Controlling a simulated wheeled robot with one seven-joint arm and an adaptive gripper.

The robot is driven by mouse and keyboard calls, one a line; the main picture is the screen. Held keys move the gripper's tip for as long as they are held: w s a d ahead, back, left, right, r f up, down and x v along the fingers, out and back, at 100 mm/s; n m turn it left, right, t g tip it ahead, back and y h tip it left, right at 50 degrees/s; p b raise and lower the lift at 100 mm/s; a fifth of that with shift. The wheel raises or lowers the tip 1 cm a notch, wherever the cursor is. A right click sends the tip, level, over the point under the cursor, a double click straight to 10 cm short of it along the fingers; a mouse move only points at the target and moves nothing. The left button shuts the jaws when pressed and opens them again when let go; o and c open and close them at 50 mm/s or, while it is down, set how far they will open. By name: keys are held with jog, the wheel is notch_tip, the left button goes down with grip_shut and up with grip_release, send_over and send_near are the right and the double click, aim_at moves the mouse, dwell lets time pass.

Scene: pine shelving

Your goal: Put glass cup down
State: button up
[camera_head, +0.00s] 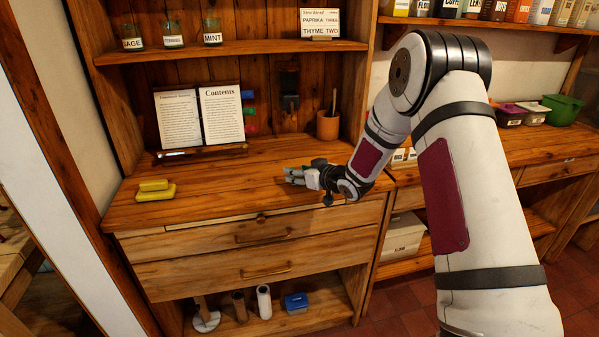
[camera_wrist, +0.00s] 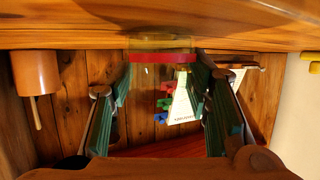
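My gripper (camera_head: 290,174) is low over the wooden counter (camera_head: 225,184), its fingers pointing left and back. The wrist view appears upside down. In it the two green-grey fingers of my gripper (camera_wrist: 163,72) stand wide apart. A pale, see-through shape with a red band (camera_wrist: 162,57) spans the gap at the fingertips, against the counter; it may be the glass cup. I cannot tell whether the fingers touch it. In the head view no cup can be made out at the fingers.
An open book (camera_head: 200,117) stands at the back of the counter, with a terracotta pot (camera_head: 327,126) to its right. Yellow blocks (camera_head: 155,191) lie at the left end. Bare counter lies between these blocks and my gripper. A shelf with jars (camera_head: 212,32) is above.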

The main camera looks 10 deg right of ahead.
jog(key=shift+o, duration=1.4)
jog(key=shift+r, duration=0.15)
